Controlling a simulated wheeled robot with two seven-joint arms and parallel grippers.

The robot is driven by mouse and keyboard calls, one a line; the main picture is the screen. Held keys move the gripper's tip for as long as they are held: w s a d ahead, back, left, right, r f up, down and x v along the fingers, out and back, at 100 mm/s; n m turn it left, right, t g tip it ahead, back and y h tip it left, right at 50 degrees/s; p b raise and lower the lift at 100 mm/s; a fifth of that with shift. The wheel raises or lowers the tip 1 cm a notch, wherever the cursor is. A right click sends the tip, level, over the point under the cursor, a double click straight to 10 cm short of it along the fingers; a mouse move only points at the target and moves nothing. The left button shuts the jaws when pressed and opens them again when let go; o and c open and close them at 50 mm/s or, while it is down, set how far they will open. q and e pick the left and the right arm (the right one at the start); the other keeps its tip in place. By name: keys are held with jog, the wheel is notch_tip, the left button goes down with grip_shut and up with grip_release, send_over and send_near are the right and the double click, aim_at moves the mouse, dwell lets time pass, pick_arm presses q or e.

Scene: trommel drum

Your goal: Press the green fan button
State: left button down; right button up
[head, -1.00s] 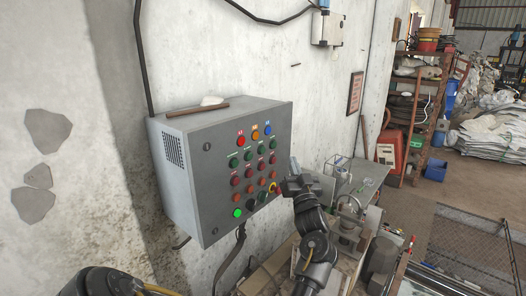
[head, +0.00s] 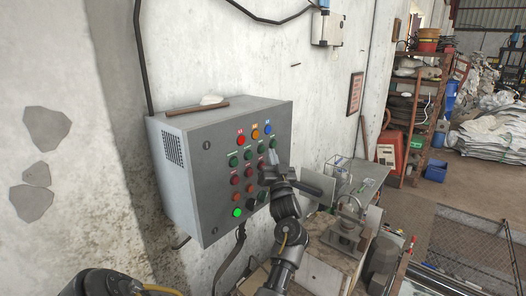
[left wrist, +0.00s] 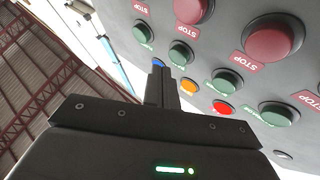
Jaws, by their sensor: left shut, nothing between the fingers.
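The grey control box (head: 205,185) hangs on the wall, with rows of buttons on its front. A row of green buttons (head: 248,154) lies under the lamps and also shows in the left wrist view (left wrist: 227,82). I cannot read which one is the fan button. My left gripper (head: 272,157) is shut and empty in front of the panel's right part, its tip just below the rightmost green button (head: 273,143). In the left wrist view its shut fingers (left wrist: 162,84) point along the panel face. I cannot tell whether they touch it. My right gripper is not in view.
Red, amber and blue lamps (head: 255,134) sit above the green row. Red STOP buttons (left wrist: 273,38) lie beside it. A lit green button (head: 237,212) is at the lower left. A bench with machinery (head: 345,230) stands right of the box.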

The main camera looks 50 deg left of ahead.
pick_arm(q)
jog(key=shift+a, duration=0.15)
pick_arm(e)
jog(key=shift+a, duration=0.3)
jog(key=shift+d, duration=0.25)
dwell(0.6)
pick_arm(q)
jog(key=shift+a, duration=0.1)
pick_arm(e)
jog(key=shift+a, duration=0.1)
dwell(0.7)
pick_arm(q)
jog(key=shift+a, duration=0.35)
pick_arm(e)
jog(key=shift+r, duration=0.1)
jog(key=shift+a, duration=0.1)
pick_arm(q)
jog(key=shift+s+a, duration=0.1)
jog(key=shift+a, duration=0.3)
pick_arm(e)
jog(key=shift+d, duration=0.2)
pick_arm(q)
jog(key=shift+d, duration=0.15)
dwell(0.4)
jog(key=shift+d+p, duration=0.3)
jog(key=shift+d, duration=0.45)
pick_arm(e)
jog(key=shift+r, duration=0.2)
